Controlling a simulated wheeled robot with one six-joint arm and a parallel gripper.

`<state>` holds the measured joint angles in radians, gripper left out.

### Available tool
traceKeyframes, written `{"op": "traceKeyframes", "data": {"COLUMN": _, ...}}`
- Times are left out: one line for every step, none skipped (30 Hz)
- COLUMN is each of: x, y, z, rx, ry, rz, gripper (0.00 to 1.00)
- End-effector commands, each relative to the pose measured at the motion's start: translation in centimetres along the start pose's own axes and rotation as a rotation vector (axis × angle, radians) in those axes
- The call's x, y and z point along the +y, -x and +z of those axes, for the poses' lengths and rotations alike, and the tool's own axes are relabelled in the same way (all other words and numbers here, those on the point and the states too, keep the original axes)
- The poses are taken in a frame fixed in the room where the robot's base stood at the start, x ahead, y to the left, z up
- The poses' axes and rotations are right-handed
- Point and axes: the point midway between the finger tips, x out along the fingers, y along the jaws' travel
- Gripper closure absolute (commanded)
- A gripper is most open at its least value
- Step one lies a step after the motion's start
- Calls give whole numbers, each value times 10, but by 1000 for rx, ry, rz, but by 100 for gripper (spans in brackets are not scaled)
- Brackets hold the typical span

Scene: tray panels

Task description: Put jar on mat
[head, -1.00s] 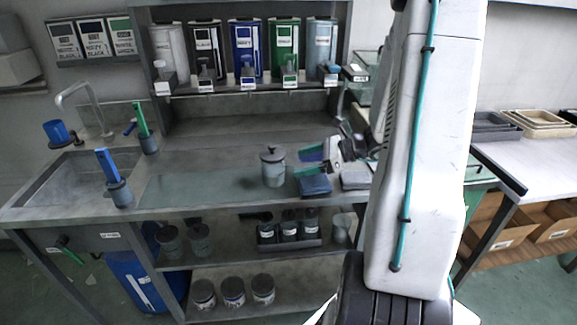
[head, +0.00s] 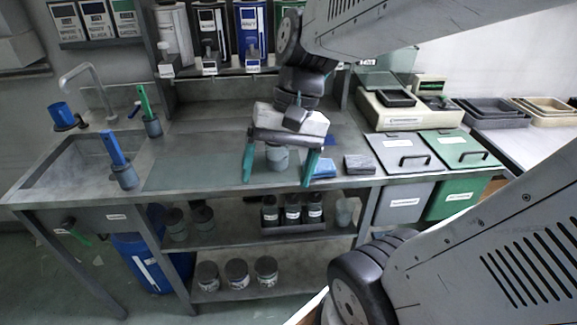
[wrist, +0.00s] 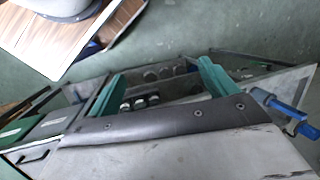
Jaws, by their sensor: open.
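A grey jar (head: 277,158) stands upright on the counter in the head view, its top hidden by my gripper. A flat grey-green mat (head: 190,173) lies on the counter to the left of the jar; I cannot tell whether its right edge reaches under the jar. My gripper (head: 277,183) is open, with one teal finger in view on each side of the jar. I cannot tell whether either finger touches it. In the wrist view the open fingers (wrist: 160,82) show, but the jar is not visible there.
A blue-handled brush in a cup (head: 124,174) stands left of the mat, beside the sink (head: 75,178). Dispensers (head: 247,40) hang behind. The mat's surface looks clear.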

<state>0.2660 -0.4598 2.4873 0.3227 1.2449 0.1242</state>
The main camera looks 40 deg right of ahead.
Motion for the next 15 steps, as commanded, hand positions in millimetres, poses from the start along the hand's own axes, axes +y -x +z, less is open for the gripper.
{"op": "traceKeyframes", "data": {"x": 0, "y": 4, "z": 15, "rx": 46, "ry": 120, "rz": 57, "gripper": 15}}
{"op": "traceKeyframes", "data": {"x": 3, "y": 6, "z": 22, "rx": 69, "ry": 180, "rz": 90, "gripper": 15}}
{"op": "traceKeyframes", "data": {"x": 5, "y": 8, "z": 29, "rx": 100, "ry": 253, "rz": 130, "gripper": 15}}
{"op": "traceKeyframes", "data": {"x": 8, "y": 10, "z": 33, "rx": 120, "ry": 303, "rz": 157, "gripper": 15}}
{"op": "traceKeyframes", "data": {"x": 10, "y": 12, "z": 37, "rx": 139, "ry": 348, "rz": 181, "gripper": 15}}
{"op": "traceKeyframes", "data": {"x": 12, "y": 14, "z": 41, "rx": 162, "ry": 398, "rz": 210, "gripper": 15}}
{"op": "traceKeyframes", "data": {"x": 14, "y": 15, "z": 43, "rx": 176, "ry": 430, "rz": 227, "gripper": 15}}
{"op": "traceKeyframes", "data": {"x": 15, "y": 17, "z": 45, "rx": 190, "ry": 458, "rz": 243, "gripper": 15}}
{"op": "traceKeyframes", "data": {"x": 17, "y": 18, "z": 46, "rx": 203, "ry": 486, "rz": 259, "gripper": 15}}
{"op": "traceKeyframes", "data": {"x": 18, "y": 19, "z": 47, "rx": 210, "ry": 502, "rz": 268, "gripper": 15}}
{"op": "traceKeyframes", "data": {"x": 19, "y": 19, "z": 48, "rx": 216, "ry": 513, "rz": 275, "gripper": 15}}
{"op": "traceKeyframes", "data": {"x": 20, "y": 20, "z": 48, "rx": 221, "ry": 524, "rz": 282, "gripper": 15}}
{"op": "traceKeyframes", "data": {"x": 20, "y": 20, "z": 49, "rx": 223, "ry": 528, "rz": 285, "gripper": 15}}
{"op": "traceKeyframes", "data": {"x": 20, "y": 20, "z": 49, "rx": 224, "ry": 531, "rz": 286, "gripper": 15}}
{"op": "traceKeyframes", "data": {"x": 20, "y": 20, "z": 49, "rx": 224, "ry": 531, "rz": 287, "gripper": 15}}
